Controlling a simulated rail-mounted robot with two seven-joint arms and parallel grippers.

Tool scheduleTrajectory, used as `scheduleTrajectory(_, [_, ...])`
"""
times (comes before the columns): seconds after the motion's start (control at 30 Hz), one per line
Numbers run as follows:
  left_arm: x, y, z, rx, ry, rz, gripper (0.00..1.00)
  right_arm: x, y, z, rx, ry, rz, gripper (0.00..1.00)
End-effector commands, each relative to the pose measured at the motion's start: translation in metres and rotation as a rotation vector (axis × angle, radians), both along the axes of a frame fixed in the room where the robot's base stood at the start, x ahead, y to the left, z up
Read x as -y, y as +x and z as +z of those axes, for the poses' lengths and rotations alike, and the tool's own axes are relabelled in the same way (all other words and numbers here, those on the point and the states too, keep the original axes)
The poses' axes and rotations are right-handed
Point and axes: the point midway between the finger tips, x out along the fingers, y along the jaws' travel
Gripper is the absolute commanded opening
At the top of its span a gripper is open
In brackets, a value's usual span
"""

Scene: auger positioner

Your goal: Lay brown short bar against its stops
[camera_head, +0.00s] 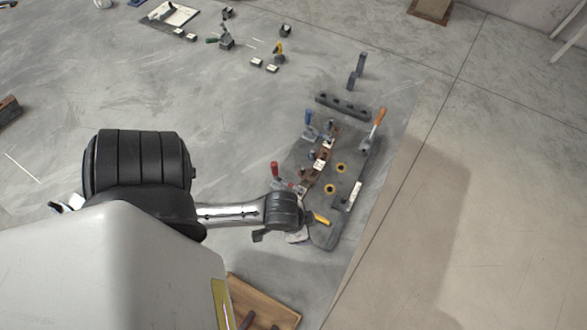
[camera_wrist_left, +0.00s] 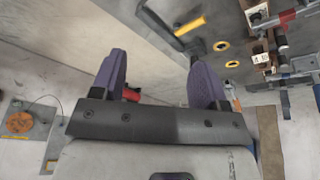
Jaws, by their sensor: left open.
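A dark fixture plate (camera_head: 345,205) lies on the grey surface right of centre in the head view. Brown bar-like pieces with a white label (camera_head: 322,156) sit along its left side among clamps. They also show at the upper right of the left wrist view (camera_wrist_left: 262,57). I cannot tell how they meet their stops, or which one is the short bar. My left gripper (camera_wrist_left: 160,85) has its purple fingers spread wide, with no part held between them. In the head view my left wrist (camera_head: 285,212) is over the plate's near-left corner. My right gripper is out of view.
Clamps with blue (camera_head: 308,118), red (camera_head: 275,168), orange (camera_head: 380,115) and yellow (camera_head: 321,218) handles stand around the plate. A dark block with holes (camera_head: 343,106) lies beyond it. A wooden board (camera_head: 265,302) is at the bottom. The floor at right is clear.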

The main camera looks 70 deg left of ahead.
Motion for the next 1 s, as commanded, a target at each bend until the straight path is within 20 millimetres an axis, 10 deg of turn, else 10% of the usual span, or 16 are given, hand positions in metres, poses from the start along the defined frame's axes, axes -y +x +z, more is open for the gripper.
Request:
scheduleTrajectory(0.67, [-0.006,-0.024,0.018,0.011,0.077,-0.015,0.68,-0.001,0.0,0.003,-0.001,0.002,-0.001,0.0])
scheduleTrajectory(1.0, [-0.006,-0.024,0.072,0.011,0.076,-0.014,0.68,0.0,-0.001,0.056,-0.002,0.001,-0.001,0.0])
